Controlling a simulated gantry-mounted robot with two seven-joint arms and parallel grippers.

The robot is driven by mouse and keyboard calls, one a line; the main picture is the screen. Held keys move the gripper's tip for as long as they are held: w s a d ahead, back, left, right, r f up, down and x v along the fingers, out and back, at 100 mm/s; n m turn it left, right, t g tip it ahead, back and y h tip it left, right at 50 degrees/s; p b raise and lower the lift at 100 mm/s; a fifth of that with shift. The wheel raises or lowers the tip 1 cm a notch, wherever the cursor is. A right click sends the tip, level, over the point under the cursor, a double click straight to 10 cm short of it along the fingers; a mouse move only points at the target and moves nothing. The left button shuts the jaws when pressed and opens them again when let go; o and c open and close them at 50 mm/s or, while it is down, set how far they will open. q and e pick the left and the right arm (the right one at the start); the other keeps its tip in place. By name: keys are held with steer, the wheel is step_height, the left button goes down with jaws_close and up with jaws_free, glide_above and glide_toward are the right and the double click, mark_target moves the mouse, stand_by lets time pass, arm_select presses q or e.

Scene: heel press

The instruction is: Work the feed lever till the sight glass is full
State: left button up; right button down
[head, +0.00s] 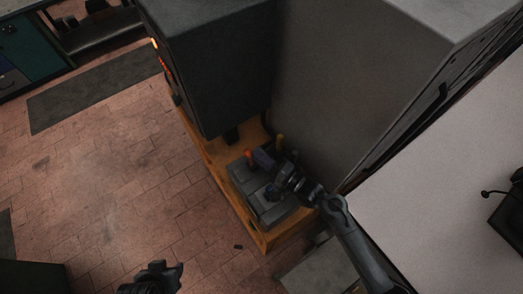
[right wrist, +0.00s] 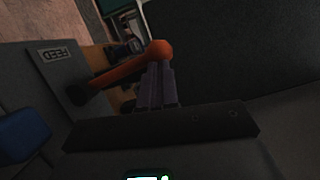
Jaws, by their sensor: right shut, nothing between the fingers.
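The feed lever (right wrist: 115,73) is an orange bar with a round orange knob, beside a plate marked FEED (right wrist: 60,53) in the right wrist view. Its knob (head: 250,156) also shows in the head view, on the grey base of the press. My right gripper (head: 263,159) is shut and empty. Its fingertips (right wrist: 156,72) lie right by the lever below the knob; I cannot tell whether they touch it. My left gripper (head: 160,274) is low in the head view, far from the lever, its jaws unclear. I cannot make out the sight glass.
The tall grey cabinet (head: 350,75) and dark housing (head: 208,65) rise close behind. An orange frame (head: 262,240) edges the base. The tiled floor (head: 110,170) at left is mostly clear.

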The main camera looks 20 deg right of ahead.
arm_select(q)
steer(key=shift+d+r+p, duration=0.15)
steer(key=shift+r+p, duration=0.2)
steer(key=shift+r, duration=0.2)
arm_select(e)
steer(key=shift+s+a+r, duration=0.1)
steer(key=shift+s+a, duration=0.05)
steer(key=shift+a, duration=0.4)
arm_select(q)
steer(key=shift+a, duration=0.2)
steer(key=shift+d, duration=0.2)
arm_select(e)
steer(key=shift+a, duration=0.1)
arm_select(q)
steer(key=shift+a, duration=0.2)
stand_by(0.5)
steer(key=shift+d+f+b, duration=0.45)
steer(key=shift+d, duration=0.25)
arm_select(e)
steer(key=w+d+v, duration=0.1)
steer(key=d+v, duration=0.1)
steer(key=v, duration=1.1)
steer(key=shift+w+d+f, duration=0.15)
steer(key=shift+w+f, duration=0.05)
steer(key=shift+w, duration=0.1)
